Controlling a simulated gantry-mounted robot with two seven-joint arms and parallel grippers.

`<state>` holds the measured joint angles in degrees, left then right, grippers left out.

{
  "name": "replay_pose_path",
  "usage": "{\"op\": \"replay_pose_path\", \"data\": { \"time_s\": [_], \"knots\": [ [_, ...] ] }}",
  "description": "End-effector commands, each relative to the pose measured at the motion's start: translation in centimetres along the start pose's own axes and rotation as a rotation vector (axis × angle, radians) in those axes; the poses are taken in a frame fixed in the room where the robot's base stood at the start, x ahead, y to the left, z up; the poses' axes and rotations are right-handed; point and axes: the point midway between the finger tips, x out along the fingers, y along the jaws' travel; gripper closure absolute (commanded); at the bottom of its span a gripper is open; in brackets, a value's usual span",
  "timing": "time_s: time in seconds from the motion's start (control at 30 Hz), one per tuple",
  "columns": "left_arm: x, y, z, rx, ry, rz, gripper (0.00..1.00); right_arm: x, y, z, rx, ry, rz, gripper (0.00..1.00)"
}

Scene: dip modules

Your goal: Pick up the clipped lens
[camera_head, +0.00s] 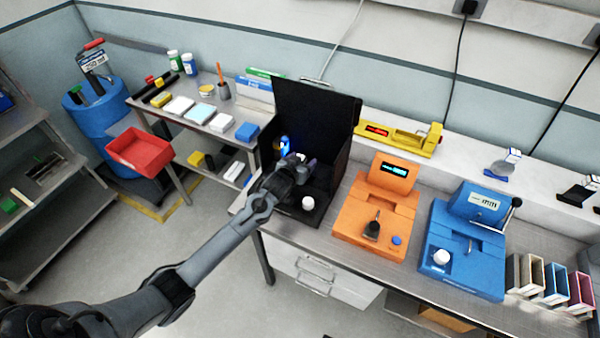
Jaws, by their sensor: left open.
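My left arm reaches in from the lower left, and my left gripper (304,163) is open inside the front of a black open-topped box (315,105) on the bench. A small glowing blue thing (284,143) stands in the box just left of the gripper. A small white round piece (308,202) sits on the box floor below and apart from the gripper. I cannot tell which of these, if any, is the clipped lens. The gripper and wrist hide part of the box floor. My right gripper is not in view.
An orange device (370,222) and a blue device (462,265) stand right of the box. A yellow device (405,142) is on the shelf behind. A side table with boxes and a red tray (140,148) are at the left. Colored slotted holders (550,280) stand far right.

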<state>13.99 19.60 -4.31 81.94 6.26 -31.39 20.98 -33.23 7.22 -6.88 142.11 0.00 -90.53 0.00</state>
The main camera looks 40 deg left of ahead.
Motion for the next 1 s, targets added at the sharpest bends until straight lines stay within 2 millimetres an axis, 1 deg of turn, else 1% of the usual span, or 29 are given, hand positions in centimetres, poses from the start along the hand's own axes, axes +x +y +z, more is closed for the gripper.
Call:
{"op": "replay_pose_path", "data": {
  "time_s": [0.23, 0.6, 0.87, 1.0],
  "knots": [
    [0.1, 0.0, 0.0, 0.000, -0.001, 0.000, 0.32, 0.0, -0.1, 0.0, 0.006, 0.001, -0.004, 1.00],
    [0.1, 0.0, 0.1, 0.000, -0.002, 0.000, 0.88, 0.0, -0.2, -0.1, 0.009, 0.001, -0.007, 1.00],
    [0.0, 0.0, 0.0, 0.000, -0.003, 0.000, 0.88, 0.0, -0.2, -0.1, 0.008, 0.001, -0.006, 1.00],
    [-0.4, 0.0, -1.1, 0.000, -0.001, 0.000, 0.88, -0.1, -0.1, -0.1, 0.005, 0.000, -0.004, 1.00]
  ]
}}
